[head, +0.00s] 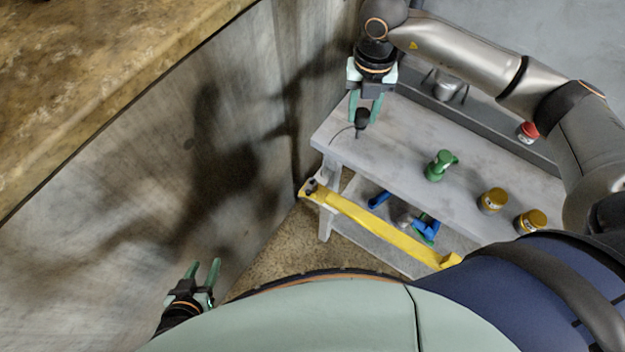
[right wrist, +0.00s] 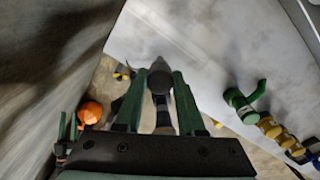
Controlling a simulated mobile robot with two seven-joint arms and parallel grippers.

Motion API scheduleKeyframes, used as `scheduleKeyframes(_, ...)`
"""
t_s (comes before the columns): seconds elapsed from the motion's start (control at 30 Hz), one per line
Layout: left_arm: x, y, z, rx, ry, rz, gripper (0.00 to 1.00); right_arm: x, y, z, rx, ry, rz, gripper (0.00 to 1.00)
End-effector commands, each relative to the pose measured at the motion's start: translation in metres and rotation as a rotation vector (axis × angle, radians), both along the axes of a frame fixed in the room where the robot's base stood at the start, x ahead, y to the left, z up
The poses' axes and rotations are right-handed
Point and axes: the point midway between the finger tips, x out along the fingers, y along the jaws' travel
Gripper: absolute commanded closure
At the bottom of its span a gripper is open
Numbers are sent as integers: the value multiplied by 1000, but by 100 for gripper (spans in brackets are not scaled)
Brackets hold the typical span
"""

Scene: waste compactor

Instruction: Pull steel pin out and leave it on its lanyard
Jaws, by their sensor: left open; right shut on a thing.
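The steel pin has a dark rounded head (head: 362,117) and a thin shaft below it. My right gripper (head: 369,112) is shut on the head, over the left end of the grey bench. A thin dark lanyard curves away to the left of the pin. In the right wrist view, the dark head (right wrist: 160,82) sits between the green fingers of my right gripper (right wrist: 158,80). I cannot tell whether the shaft tip touches the bench. My left gripper (head: 204,270) is open and empty at the lower left, well away from the pin.
The grey bench (head: 400,150) carries a green fitting (head: 439,165) and yellow cylinders (head: 492,200). A yellow bar (head: 380,229) runs along its near side, with blue items (head: 426,229) on the lower shelf. A red button (head: 528,131) is behind. A concrete wall (head: 200,150) stands left.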

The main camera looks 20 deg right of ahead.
Motion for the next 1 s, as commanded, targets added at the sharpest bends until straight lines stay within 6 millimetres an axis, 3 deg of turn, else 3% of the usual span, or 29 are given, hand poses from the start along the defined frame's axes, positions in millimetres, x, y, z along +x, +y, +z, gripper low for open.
scheduleKeyframes(0.47,0,0,-4,0,0,0,53,3,-18,0,-1,-1,-1,100)
scheduleKeyframes(1.0,0,0,-8,0,0,0,53,3,-19,-4,0,-1,0,100)
